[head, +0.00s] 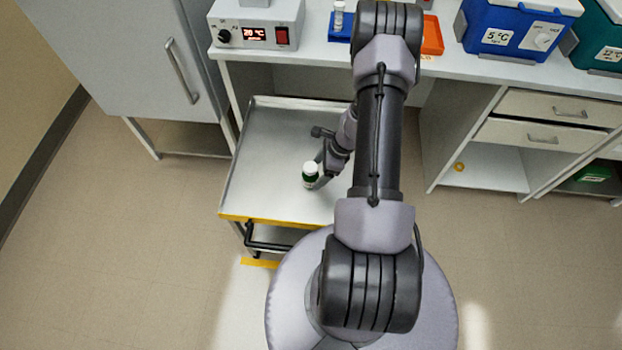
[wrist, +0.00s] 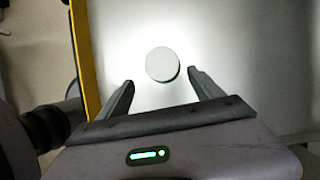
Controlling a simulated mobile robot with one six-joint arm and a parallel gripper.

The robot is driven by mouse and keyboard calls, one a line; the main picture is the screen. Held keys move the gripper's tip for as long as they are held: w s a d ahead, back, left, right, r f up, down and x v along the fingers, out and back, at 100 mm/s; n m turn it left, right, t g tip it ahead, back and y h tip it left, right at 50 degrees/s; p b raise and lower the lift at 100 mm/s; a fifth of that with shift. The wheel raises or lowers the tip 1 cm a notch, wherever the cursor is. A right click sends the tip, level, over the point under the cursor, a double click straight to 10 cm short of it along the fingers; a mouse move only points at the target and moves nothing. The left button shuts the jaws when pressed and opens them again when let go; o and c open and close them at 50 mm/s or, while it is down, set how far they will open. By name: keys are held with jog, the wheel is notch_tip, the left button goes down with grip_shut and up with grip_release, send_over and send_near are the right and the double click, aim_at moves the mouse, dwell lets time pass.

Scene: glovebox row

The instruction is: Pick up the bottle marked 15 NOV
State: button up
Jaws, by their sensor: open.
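A small green bottle with a white cap (head: 309,174) stands upright on the metal cart tray. Its label cannot be read in either view, so I cannot tell whether it is marked 15 NOV. In the wrist view the round white cap (wrist: 162,64) shows from above, just beyond and between the fingertips. My gripper (wrist: 161,78) is open, with one finger on each side of the cap line and nothing held. In the head view my arm hides most of the gripper, which is beside the bottle.
The cart tray (head: 265,150) has a raised rim and a yellow front edge, and is otherwise bare where visible. Behind it, a bench carries a heater reading 20 °C (head: 257,27), a small vial (head: 338,16), an orange tray (head: 432,38) and a blue 5 °C box (head: 515,28).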

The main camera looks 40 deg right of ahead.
aim_at(311, 177)
jog(key=b+x, duration=0.1)
jog(key=x, duration=0.1)
jog(key=b+x, duration=0.1)
jog(key=x, duration=0.3)
jog(key=shift+w+d+b, duration=0.15)
jog(key=shift+w+b, duration=0.25)
jog(key=shift+r, duration=0.15)
